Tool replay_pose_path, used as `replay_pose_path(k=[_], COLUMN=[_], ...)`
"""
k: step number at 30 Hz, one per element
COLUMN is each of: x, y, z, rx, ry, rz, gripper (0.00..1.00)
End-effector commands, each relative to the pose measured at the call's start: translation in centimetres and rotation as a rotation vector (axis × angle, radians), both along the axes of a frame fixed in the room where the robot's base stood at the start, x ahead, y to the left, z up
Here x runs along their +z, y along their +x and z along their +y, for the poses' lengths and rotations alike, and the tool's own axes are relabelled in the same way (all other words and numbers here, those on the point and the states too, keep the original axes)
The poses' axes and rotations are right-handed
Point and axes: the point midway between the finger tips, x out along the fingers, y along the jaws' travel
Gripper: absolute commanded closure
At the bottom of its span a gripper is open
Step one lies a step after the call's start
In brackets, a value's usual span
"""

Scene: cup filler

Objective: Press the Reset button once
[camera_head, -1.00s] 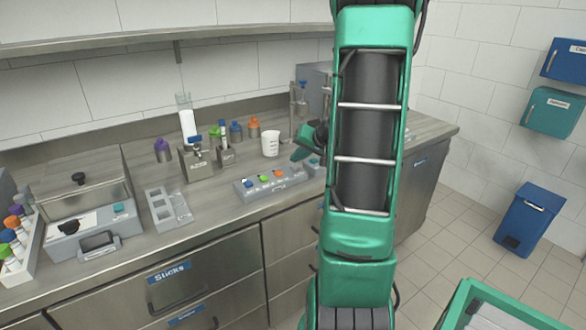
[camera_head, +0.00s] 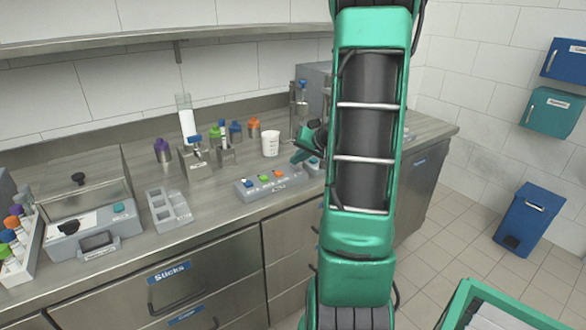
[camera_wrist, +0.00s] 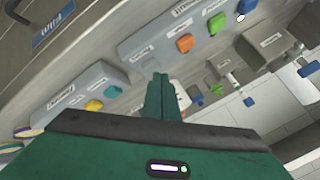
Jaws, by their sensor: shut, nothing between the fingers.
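A grey button panel (camera_head: 240,193) lies on the counter, with a blue button (camera_head: 248,184), a green button (camera_head: 264,178) and an orange button (camera_head: 279,174). The wrist view shows the orange button (camera_wrist: 184,43) and green button (camera_wrist: 216,23) beyond my fingertips. A second grey box there has a teal button (camera_wrist: 111,92) and a yellow-orange button (camera_wrist: 93,105). The labels are too blurred to read, so I cannot tell which button is Reset. My gripper (camera_wrist: 161,77) is shut and empty, over the counter between the two boxes. In the head view my arm partly hides this area.
A white cup (camera_head: 270,144) stands behind the panel. Bottles and a metal holder (camera_head: 197,168) stand to its left. The counter's front edge runs close before the panel.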

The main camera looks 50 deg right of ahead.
Motion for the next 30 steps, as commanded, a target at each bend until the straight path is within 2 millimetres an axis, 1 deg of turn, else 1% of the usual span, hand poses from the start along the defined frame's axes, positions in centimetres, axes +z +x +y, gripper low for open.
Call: replay_pose_path(k=[30], x=[-0.98], y=[0.00], z=[0.02], rx=[0.000], ry=[0.001], rz=[0.001], gripper=[1.00])
